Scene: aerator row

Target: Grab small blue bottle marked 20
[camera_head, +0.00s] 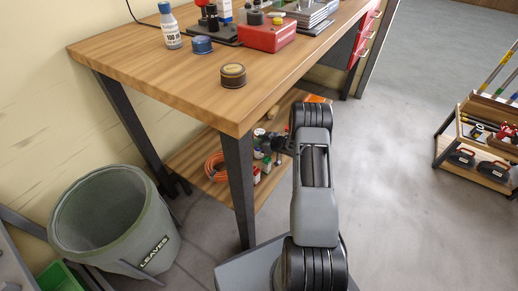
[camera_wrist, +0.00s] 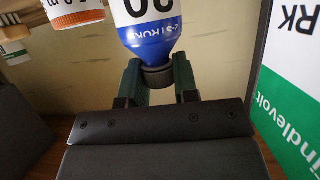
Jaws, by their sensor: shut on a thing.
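In the wrist view a bottle (camera_wrist: 150,42) with a white label and a blue shoulder hangs from the top edge with its dark cap toward me. The cut-off label digits look like 20, but I cannot read them surely. My gripper (camera_wrist: 157,78) has its two fingers on either side of the dark cap and is shut on it. The rest of the bottle is out of frame. In the head view my gripper (camera_head: 272,140) reaches in at the lower shelf under the workbench, and the bottle it holds cannot be told apart there.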

